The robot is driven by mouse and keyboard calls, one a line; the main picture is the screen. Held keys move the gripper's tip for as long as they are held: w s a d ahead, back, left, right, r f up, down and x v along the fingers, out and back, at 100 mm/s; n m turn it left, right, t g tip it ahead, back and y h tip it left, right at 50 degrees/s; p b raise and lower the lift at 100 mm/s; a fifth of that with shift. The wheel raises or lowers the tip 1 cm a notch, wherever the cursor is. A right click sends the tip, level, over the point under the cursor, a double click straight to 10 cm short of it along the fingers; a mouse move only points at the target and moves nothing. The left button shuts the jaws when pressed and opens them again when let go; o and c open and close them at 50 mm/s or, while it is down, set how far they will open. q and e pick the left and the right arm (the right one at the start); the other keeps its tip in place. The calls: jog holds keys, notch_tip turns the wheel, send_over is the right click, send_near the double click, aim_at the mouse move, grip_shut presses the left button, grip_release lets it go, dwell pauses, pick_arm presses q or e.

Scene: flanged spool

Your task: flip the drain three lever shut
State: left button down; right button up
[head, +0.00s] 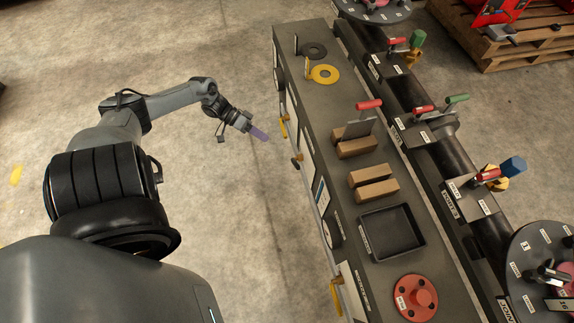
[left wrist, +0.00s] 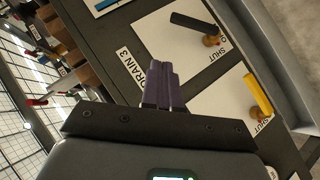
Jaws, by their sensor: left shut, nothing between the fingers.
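My left gripper (head: 262,136) is shut and empty, its purple fingers beside the bench's left side face in the head view. In the left wrist view its fingertips (left wrist: 162,70) point at that face. A "DRAIN 3" label (left wrist: 130,68) lies just left of the fingers, beside a white plate with a black lever (left wrist: 195,22) on a brass hub and the word SHUT. The black lever (head: 297,161) shows small in the head view. The fingers appear apart from it. A second white plate carries a yellow lever (left wrist: 258,95), also marked SHUT. My right gripper is not in view.
The bench top holds a black tray (head: 391,233), wooden blocks (head: 373,184) and a red flange (head: 415,297). A yellow lever (head: 283,127) is near my gripper, another (head: 336,297) nearer the front. The floor left of the bench is clear.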

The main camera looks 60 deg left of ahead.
pick_arm(q)
jog(key=w+d+f+b, duration=0.6)
jog(key=w+f+b, duration=0.2)
jog(key=f+b, duration=0.2)
jog(key=shift+d+f+m+b, duration=0.35)
jog(key=shift+f+m+b, duration=0.05)
jog(key=shift+f, duration=0.5)
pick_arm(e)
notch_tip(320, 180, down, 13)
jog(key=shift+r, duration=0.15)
